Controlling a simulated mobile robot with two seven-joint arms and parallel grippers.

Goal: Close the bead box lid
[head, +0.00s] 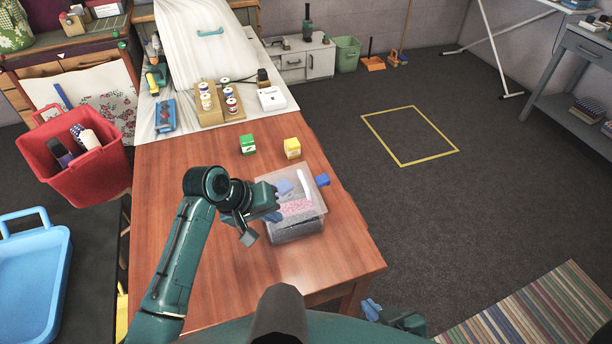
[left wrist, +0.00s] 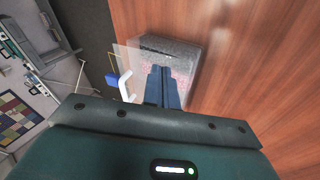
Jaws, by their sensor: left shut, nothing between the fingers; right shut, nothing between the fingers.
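The bead box (head: 296,230) is a grey speckled box near the right edge of the wooden table, with pink beads inside. Its clear lid (head: 268,177) stands raised at the far side, with a white bar handle (head: 303,182). The handle also shows in the left wrist view (left wrist: 125,86), beside the box (left wrist: 185,52). My left gripper (head: 277,216) is shut and empty over the near left part of the box; its blue fingers (left wrist: 163,84) overlap the box. I cannot tell whether they touch it. My right gripper (head: 370,309) is shut and low, off the table's front right.
A small blue block (head: 323,180) is beside the lid. A green box (head: 247,144) and yellow box (head: 292,148) stand behind. Thread spools on a wooden rack (head: 210,115) are farther back. The table's left half is mostly clear.

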